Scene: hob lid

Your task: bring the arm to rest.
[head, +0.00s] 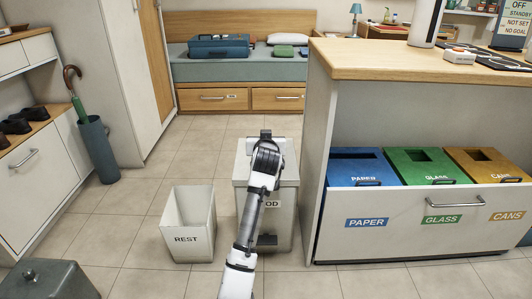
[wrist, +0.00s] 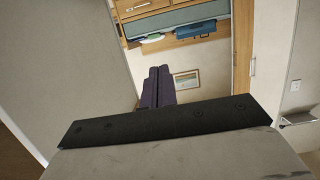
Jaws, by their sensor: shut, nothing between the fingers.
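My arm reaches up from the bottom middle of the head view, and its end, my gripper (head: 265,134), is in front of and over the food bin (head: 285,190). In the wrist view my gripper's two dark fingers (wrist: 158,86) lie side by side, shut with nothing between them. The wrist view is upside down and shows the bed drawers, a blue case (wrist: 195,31) and a framed picture (wrist: 186,79) beyond the fingers. My gripper touches nothing that I can see.
The open REST bin (head: 190,222) stands left of the food bin. The counter (head: 400,62) is at right, with its drawer of paper, glass and cans bins (head: 427,166) pulled out. A grey lidded bin (head: 48,280) is front left. Floor is clear toward the bed (head: 245,70).

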